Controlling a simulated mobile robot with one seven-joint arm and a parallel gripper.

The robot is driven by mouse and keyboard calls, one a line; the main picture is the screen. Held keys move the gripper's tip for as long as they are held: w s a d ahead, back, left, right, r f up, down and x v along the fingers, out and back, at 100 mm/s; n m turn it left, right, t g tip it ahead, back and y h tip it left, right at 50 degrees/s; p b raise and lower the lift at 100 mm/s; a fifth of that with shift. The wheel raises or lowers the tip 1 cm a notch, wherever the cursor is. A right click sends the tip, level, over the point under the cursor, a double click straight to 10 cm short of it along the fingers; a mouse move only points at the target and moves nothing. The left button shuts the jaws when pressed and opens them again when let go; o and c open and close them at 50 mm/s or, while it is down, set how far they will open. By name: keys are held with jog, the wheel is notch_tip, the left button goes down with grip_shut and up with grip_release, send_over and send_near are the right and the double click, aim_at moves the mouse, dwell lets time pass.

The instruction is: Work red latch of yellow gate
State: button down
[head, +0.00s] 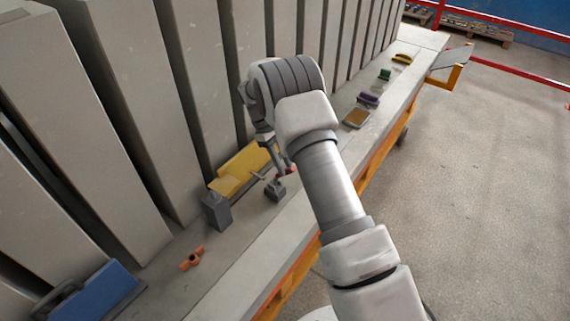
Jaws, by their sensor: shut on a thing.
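The yellow gate (238,172) stands on the grey bench, at the foot of the tall slabs, left of my gripper. A grey block (217,211) stands at its near end. Small red parts of the red latch (291,170) show at the gate's right side, beside a small dark grey block (275,190). My gripper (282,170) points down at the latch and is shut on it. My wrist and fingers hide much of the latch and the gate's far end, so the latch's exact position cannot be told.
Tall grey slabs line the bench's left side. An orange fitting (192,258) and a blue tool (92,293) lie at the near end. A brown-topped block (356,118), a purple tool (368,99) and a green item (385,74) lie farther along. Floor right of the bench is open.

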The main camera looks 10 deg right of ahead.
dwell(0.3)
jog(key=c, duration=0.6)
grip_release()
jog(key=shift+c, duration=0.2)
jog(key=b+v, duration=0.1)
jog(key=v, duration=0.6)
jog(key=shift+r, duration=0.25)
jog(key=shift+w+a, duration=0.15)
jog(key=shift+c, duration=0.2)
